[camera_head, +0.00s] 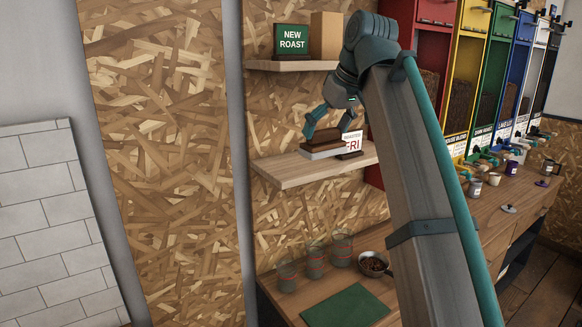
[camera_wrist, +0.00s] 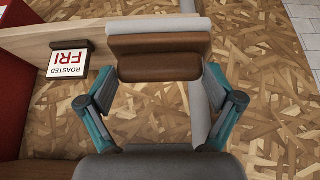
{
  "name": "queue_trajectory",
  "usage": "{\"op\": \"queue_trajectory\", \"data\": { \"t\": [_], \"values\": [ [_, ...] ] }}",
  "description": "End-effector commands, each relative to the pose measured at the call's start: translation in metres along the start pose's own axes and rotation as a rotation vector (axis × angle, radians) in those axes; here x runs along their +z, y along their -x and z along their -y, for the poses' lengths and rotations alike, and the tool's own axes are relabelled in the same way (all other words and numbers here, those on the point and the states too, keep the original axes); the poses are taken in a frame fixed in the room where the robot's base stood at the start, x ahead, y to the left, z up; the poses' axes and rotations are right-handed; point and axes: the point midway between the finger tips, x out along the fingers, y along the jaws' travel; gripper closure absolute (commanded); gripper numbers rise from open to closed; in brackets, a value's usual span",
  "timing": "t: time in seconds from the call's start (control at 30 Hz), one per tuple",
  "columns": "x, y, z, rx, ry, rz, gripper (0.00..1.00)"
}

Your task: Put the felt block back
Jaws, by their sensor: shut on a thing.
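The felt block (camera_head: 322,146) is brown with a pale grey layer. In the wrist view the brown block (camera_wrist: 160,66) lies between the fingertips, with the grey layer on its far side. My gripper (camera_head: 328,125) is shut on it; the teal fingers also show in the wrist view (camera_wrist: 160,82). The block is at the front left of the lower wall shelf (camera_head: 300,174). I cannot tell whether it touches the shelf. A "ROASTED FRI" sign (camera_head: 351,145) stands just right of the block, and left of it in the wrist view (camera_wrist: 69,59).
An upper shelf (camera_head: 290,65) holds a "NEW ROAST" sign (camera_head: 291,41) and a brown box (camera_head: 326,36). Coloured bean bins stand to the right. The lower shelf's left end is bare.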

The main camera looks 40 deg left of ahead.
Motion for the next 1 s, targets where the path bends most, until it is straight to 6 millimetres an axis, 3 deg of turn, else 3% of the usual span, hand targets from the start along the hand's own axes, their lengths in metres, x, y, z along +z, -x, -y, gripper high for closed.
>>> {"op": "queue_trajectory", "data": {
  "t": [0.17,0.6,1.0],
  "values": [
    [-0.008,-0.01,0.0,-0.001,-0.001,0.002,0.37],
    [-0.057,-0.083,-0.001,0.0,-0.002,0.0,0.37],
    [-0.074,-0.111,-0.001,0.0,-0.002,0.001,0.37]
  ]
}}
